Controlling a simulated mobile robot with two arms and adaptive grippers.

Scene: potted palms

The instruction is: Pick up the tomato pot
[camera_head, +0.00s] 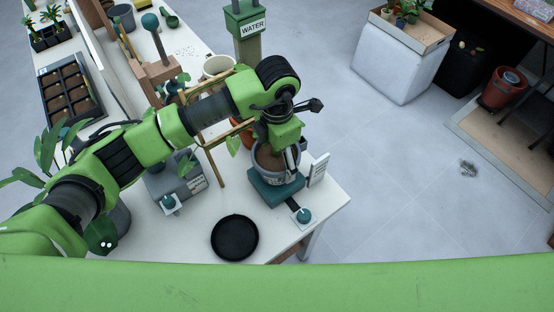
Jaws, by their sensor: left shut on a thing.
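A grey pot with brown soil (268,176) stands on a teal base (263,194) near the right end of the white table. I take it to be the tomato pot. Wooden stakes and a few green leaves (233,146) show beside it, partly hidden by my left arm. My left gripper (291,157) is down at the pot's right rim and shut on it. The fingertips are partly hidden, and I see no clear gap between pot and base. My right gripper is not in view.
A round black saucer (235,238) lies on the table in front of the pot. A green post marked WATER (247,28) rises behind. A cream mug (218,67) is farther back. Open grey floor lies to the right.

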